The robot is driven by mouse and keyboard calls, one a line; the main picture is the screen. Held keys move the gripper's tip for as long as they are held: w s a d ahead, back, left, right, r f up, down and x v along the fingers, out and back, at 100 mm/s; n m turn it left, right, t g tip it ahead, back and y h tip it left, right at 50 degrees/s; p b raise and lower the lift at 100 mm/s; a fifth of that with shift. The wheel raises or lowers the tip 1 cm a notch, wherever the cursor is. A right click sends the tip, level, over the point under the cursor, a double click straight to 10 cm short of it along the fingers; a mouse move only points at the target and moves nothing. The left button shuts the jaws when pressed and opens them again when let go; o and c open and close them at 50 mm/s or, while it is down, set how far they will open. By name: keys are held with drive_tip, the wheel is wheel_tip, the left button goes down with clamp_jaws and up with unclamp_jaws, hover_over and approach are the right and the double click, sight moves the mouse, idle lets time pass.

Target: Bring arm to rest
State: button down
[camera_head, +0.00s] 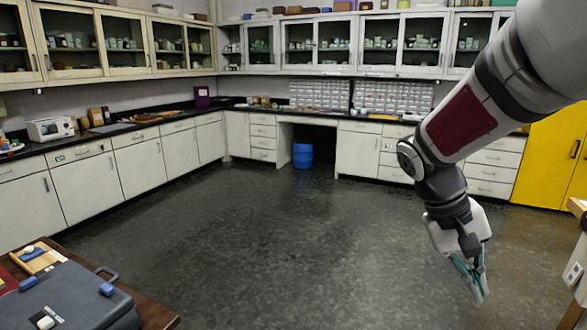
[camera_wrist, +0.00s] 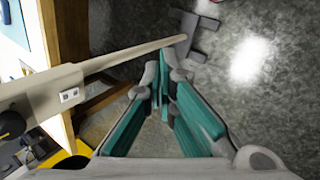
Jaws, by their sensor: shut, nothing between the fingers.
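My gripper (camera_head: 478,290) hangs at the lower right in the head view, pointing down over the dark floor. Its teal-padded fingers also show in the wrist view (camera_wrist: 163,100). The fingers are shut with nothing between them. My arm comes in from the upper right in the head view and bends at the wrist. Nothing is held or touched by the gripper.
A wooden table (camera_head: 150,312) with a grey case (camera_head: 75,297) stands at the lower left. A yellow cabinet (camera_head: 548,155) is behind. The floor (camera_head: 270,230) between is clear, with a blue bin (camera_head: 303,155) at the back.

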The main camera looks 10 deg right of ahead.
drive_tip(key=s+a+r+n+t+y, duration=0.2)
drive_tip(key=s+a+t, duration=0.1)
drive_tip(key=s+a, duration=0.2)
drive_tip(key=s+a+r+n+t+y, duration=0.2)
drive_tip(key=s+a+t+y, duration=0.1)
drive_tip(key=a, duration=0.7)
drive_tip(key=shift+s+a+r+t, duration=0.25)
drive_tip(key=shift+s+r+t, duration=0.15)
drive_tip(key=shift+s+t, duration=0.6)
drive_tip(key=shift+s, duration=0.2)
